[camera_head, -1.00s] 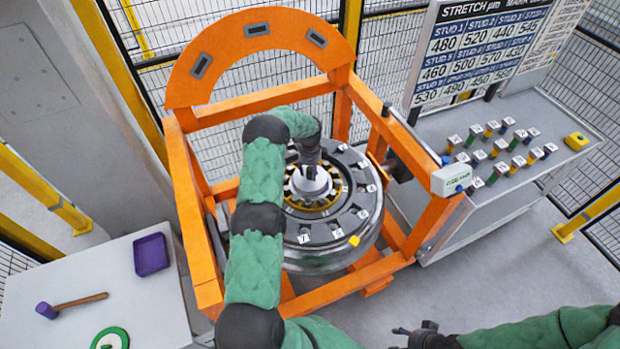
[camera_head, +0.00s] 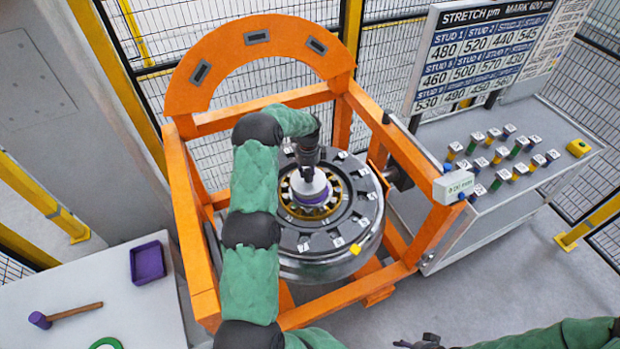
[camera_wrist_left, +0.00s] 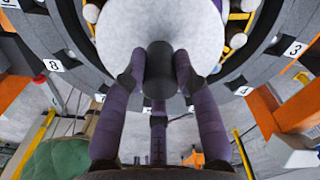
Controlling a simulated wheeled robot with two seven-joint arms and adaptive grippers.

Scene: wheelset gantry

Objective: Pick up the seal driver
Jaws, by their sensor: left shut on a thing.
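The seal driver is a pale round disc (camera_head: 307,187) with a dark knob on top, at the centre of the wheelset's hub face. My left gripper (camera_head: 308,168) reaches down over it from above. In the left wrist view, its fingers close around the dark knob (camera_wrist_left: 160,70), with the white disc (camera_wrist_left: 140,25) behind it. A purple ring (camera_head: 313,211) shows just below the disc in the head view; whether the disc touches it is unclear. My right gripper (camera_head: 425,342) is at the bottom edge, partly cut off, away from the wheelset.
An orange gantry frame (camera_head: 182,215) surrounds the wheelset (camera_head: 330,262). At the left, a white table (camera_head: 85,285) holds a purple tray (camera_head: 148,262), a mallet (camera_head: 68,314) and a green ring (camera_head: 105,343). At the right, a grey bench (camera_head: 480,230) carries several numbered coloured studs.

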